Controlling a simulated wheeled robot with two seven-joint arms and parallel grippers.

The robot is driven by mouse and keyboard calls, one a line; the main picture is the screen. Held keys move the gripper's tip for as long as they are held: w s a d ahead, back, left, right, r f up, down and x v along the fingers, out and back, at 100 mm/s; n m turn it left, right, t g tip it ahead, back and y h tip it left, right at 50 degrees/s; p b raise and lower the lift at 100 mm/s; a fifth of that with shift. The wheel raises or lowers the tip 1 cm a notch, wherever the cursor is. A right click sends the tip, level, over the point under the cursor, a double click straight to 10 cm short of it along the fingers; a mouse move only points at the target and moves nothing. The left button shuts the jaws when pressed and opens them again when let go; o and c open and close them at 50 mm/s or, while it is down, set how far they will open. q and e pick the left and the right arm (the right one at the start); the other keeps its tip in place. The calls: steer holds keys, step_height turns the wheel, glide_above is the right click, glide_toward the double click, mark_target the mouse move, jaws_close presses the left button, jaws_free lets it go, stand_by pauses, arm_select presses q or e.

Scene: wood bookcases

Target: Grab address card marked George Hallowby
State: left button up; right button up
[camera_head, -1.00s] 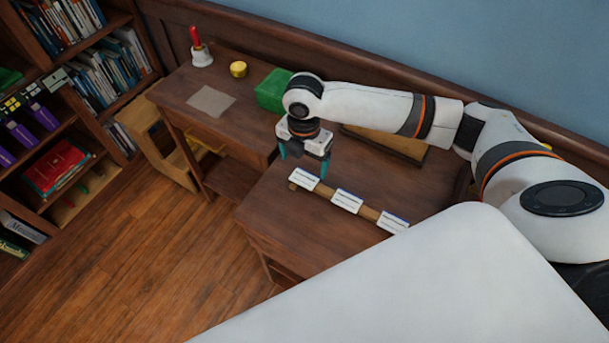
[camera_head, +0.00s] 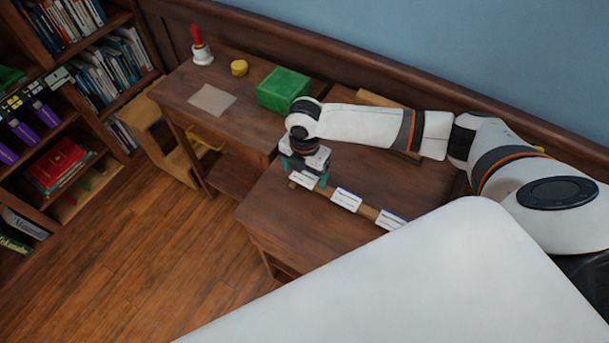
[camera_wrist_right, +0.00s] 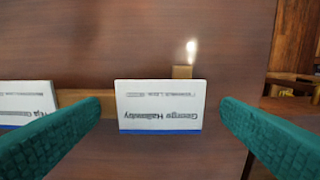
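Three white address cards stand in a wooden strip holder (camera_head: 325,190) on the near desk. The leftmost card (camera_head: 303,180) is the one marked George Hallowby; its print reads upside down in the right wrist view (camera_wrist_right: 160,106). The middle card (camera_head: 346,199) and the right card (camera_head: 390,219) stand farther along the strip. My right gripper (camera_head: 304,177) is over the leftmost card. In the wrist view its two green fingers (camera_wrist_right: 160,115) are open, one on each side of the card, with gaps between. My left gripper is not in view.
A green box (camera_head: 284,89), a yellow round object (camera_head: 239,68), a bell with a red handle (camera_head: 201,46) and a paper sheet (camera_head: 211,100) are on the far desk. A bookcase (camera_head: 62,100) stands at the left. A wooden board lies partly behind my right arm.

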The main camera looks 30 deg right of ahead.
steer(key=c, duration=1)
steer(key=shift+o, duration=0.2)
